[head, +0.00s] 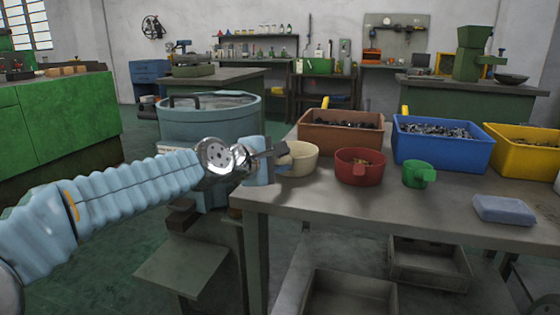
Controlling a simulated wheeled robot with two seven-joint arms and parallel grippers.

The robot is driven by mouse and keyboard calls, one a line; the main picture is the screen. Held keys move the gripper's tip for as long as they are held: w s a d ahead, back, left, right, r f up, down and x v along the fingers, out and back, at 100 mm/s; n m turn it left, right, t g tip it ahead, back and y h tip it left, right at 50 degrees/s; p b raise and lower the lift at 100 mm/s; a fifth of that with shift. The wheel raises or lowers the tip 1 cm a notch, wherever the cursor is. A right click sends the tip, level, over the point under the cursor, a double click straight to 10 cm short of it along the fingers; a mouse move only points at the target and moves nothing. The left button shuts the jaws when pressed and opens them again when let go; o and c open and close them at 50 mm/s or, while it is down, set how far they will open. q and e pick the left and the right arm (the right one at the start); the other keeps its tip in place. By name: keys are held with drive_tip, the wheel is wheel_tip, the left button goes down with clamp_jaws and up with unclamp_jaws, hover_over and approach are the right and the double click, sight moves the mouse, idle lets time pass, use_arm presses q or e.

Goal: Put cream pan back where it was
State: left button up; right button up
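The cream pan (299,159) is at the left end of the workbench, left of the red pan. It looks upright and level, at about bench height. Whether it rests on the top or is slightly above it is unclear. My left gripper (281,154) is at the pan's left side, with its dark fingers against or very near the rim. The pan's handle is hidden there. Whether the fingers are closed on it cannot be made out. My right gripper is not in view.
The red pan (360,166) and a green pan (417,174) stand to the right. Brown (334,139), blue (436,149) and yellow (524,158) bins line the back. A light-blue block (505,209) lies at right. The bench front (380,207) is clear. A blue-grey drum (205,122) stands behind my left arm.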

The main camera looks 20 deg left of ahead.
use_arm(q)
drive_tip(key=o, duration=0.4)
drive_tip(key=shift+o, duration=0.2)
drive_tip(key=shift+r, duration=0.25)
drive_tip(key=v, duration=1.2)
